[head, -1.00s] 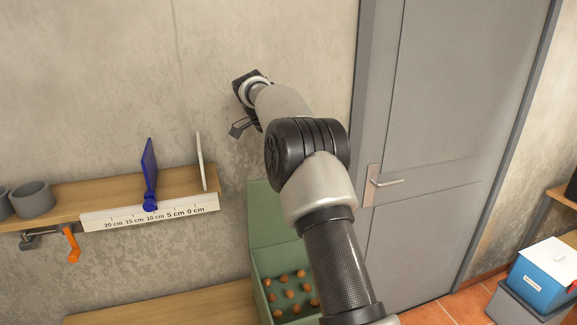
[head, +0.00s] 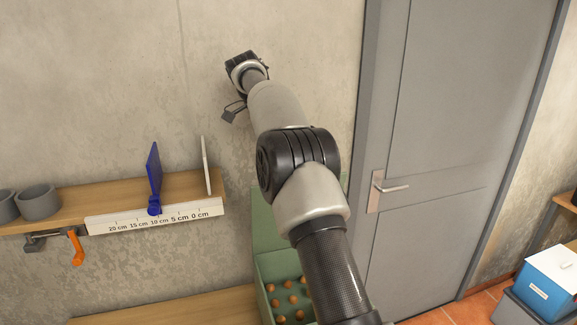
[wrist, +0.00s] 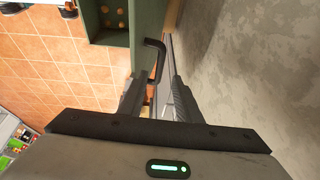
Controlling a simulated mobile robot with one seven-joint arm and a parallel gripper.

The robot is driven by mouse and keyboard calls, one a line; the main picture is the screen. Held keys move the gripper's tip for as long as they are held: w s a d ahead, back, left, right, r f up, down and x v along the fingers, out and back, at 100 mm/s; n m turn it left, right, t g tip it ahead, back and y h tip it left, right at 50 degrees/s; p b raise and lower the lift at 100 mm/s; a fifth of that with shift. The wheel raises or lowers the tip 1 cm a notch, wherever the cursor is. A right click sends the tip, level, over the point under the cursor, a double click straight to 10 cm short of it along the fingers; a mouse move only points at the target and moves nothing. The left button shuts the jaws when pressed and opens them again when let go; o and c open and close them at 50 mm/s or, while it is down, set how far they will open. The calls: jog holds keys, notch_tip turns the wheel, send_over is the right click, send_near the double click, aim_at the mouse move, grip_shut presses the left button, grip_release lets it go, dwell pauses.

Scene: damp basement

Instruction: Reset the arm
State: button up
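My arm reaches up and away toward the concrete wall in the head view. My gripper (head: 235,108) is at its far end, above the right part of the wooden shelf (head: 120,202), and only partly shows behind the wrist. In the wrist view my gripper (wrist: 155,100) has its two fingers pointing away from the camera, with a dark bent piece beside the left finger. I see no object clearly held.
An orange-handled clamp (head: 76,247) hangs below. A green box (head: 268,268) holds several brown balls. A grey door (head: 430,130) stands right.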

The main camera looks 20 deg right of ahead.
jog(key=shift+s+a+r, duration=0.1)
jog(key=shift+a+r, duration=0.1)
jog(key=shift+r, duration=0.25)
jog(key=s+a+r+n+t+y, duration=0.1)
jog(key=s+a+r+n, duration=0.1)
jog(key=s+r+n, duration=0.5)
jog(key=s+a+r+n+t+y, duration=0.1)
jog(key=s+a+r+n, duration=0.2)
jog(key=s, duration=0.8)
jog(key=s+a+f+n+t+y, duration=0.1)
jog(key=s+f+n, duration=0.3)
jog(key=s, duration=0.7)
jog(key=s+a+f+n+t+y, duration=0.1)
jog(key=s+f+n, duration=0.3)
jog(key=s+f, duration=0.4)
jog(key=s+a, duration=0.1)
jog(key=s, duration=0.2)
jog(key=shift+s+a+t+y, duration=0.2)
jog(key=shift+s+t+y, duration=0.1)
jog(key=shift+t, duration=0.1)
